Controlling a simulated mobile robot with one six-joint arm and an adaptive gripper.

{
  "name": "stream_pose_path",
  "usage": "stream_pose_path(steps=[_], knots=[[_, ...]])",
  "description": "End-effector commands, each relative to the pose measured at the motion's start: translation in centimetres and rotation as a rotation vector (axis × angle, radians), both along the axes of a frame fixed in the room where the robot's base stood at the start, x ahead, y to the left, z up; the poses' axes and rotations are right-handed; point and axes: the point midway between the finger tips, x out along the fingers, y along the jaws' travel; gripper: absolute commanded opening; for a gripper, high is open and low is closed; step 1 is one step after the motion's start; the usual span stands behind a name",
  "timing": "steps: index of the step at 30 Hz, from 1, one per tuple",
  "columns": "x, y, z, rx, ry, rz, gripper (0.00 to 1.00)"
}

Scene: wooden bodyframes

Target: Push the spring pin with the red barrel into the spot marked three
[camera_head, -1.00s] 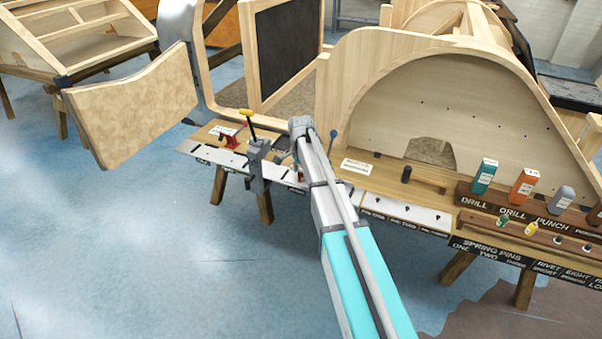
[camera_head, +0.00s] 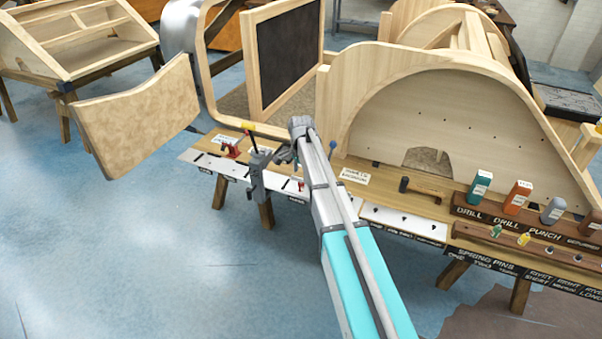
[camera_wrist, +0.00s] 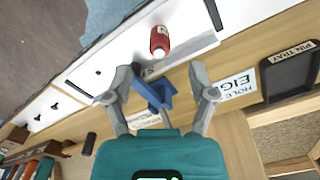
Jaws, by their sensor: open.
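A red barrel (camera_wrist: 159,40) with a pale end lies on or stands at the white strip (camera_wrist: 85,70) in the wrist view. My gripper (camera_wrist: 160,76) is open below it, its two grey fingers spread apart. A blue bracket-like piece (camera_wrist: 155,97) shows between the fingers; I cannot tell whether they touch it. The barrel is beyond the fingertips, not between them. In the head view my gripper (camera_head: 287,155) is small and partly hidden by my arm, over the bench's front strip. A spot marked three cannot be read for certain.
A dark pin tray (camera_wrist: 292,72) is at right in the wrist view. A rack of coloured bottles (camera_head: 520,193) and labelled spring pins (camera_head: 485,260) is at right.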

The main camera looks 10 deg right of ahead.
Motion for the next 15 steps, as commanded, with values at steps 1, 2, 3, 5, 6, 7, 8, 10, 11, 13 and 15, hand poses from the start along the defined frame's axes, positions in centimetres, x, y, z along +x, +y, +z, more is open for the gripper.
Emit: stream_pose_path(steps=[1,2,3,5,6,7,8,10,11,13,15], knots=[[0.0,0.0,0.9,0.000,0.000,0.000,0.72],[0.0,0.0,1.1,0.000,0.000,0.000,0.72],[0.0,0.0,1.5,0.000,0.000,0.000,0.72],[0.0,0.0,2.0,0.000,0.000,0.000,0.72],[0.0,0.0,2.3,0.000,0.000,0.000,0.72],[0.0,0.0,2.5,0.000,0.000,0.000,0.72],[0.0,0.0,2.7,0.000,0.000,0.000,0.72],[0.0,0.0,3.2,0.000,0.000,0.000,0.72],[0.0,0.0,3.4,0.000,0.000,0.000,0.72],[0.0,0.0,3.8,0.000,0.000,0.000,0.72],[0.0,0.0,4.1,0.000,0.000,0.000,0.72]])
